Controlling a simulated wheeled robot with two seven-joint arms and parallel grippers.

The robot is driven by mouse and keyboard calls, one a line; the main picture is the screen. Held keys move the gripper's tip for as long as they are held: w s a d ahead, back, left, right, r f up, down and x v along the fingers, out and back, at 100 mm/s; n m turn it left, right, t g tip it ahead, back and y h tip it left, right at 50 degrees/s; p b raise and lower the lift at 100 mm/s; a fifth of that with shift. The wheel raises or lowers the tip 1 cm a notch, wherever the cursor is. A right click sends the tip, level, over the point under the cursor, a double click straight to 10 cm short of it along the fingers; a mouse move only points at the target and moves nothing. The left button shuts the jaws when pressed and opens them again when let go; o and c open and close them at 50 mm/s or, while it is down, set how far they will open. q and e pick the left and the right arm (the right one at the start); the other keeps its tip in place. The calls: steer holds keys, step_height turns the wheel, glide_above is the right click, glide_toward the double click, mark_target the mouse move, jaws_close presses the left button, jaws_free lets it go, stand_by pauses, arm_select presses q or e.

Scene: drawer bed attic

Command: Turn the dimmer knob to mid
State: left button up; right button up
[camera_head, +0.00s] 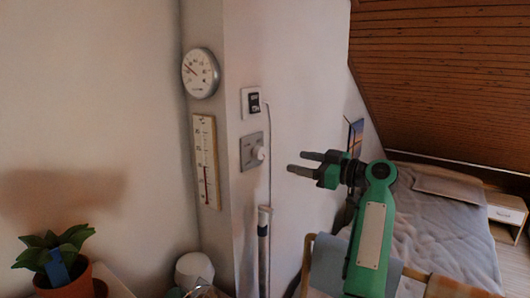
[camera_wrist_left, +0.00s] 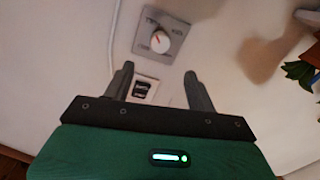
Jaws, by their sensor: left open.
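The dimmer knob (camera_head: 259,153) is a small round white knob on a square grey plate (camera_head: 246,152) on the narrow wall face. In the left wrist view the knob (camera_wrist_left: 160,42) shows a red mark pointing to the picture's upper left, and its plate (camera_wrist_left: 176,28) has faint markings too small to read. My left gripper (camera_head: 296,162) is open and empty, its fingers pointing at the wall, just right of the knob in the head view. In the wrist view its fingertips (camera_wrist_left: 159,70) are apart from the knob, which appears beyond them. My right gripper is not in view.
A round dial gauge (camera_head: 201,73) and a thermometer (camera_head: 206,162) hang to the left. A cable and vertical pole (camera_head: 263,240) run below the knob. A potted plant (camera_head: 62,262) stands lower left; a bed (camera_head: 440,225) lies right.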

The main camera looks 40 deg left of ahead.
mark_target(262, 154)
arm_select(q)
steer(key=a+p, duration=0.1)
steer(key=a, duration=0.2)
steer(key=s+a+p, duration=0.1)
steer(key=a, duration=0.3)
steer(key=a+p, duration=0.1)
steer(key=a, duration=0.3)
steer(key=shift+s+a+r+p, duration=0.15)
steer(key=shift+s+p, duration=0.2)
steer(key=shift+p, duration=0.05)
steer(key=shift+a, duration=0.55)
steer(key=shift+s, duration=0.1)
steer(key=c, duration=1)
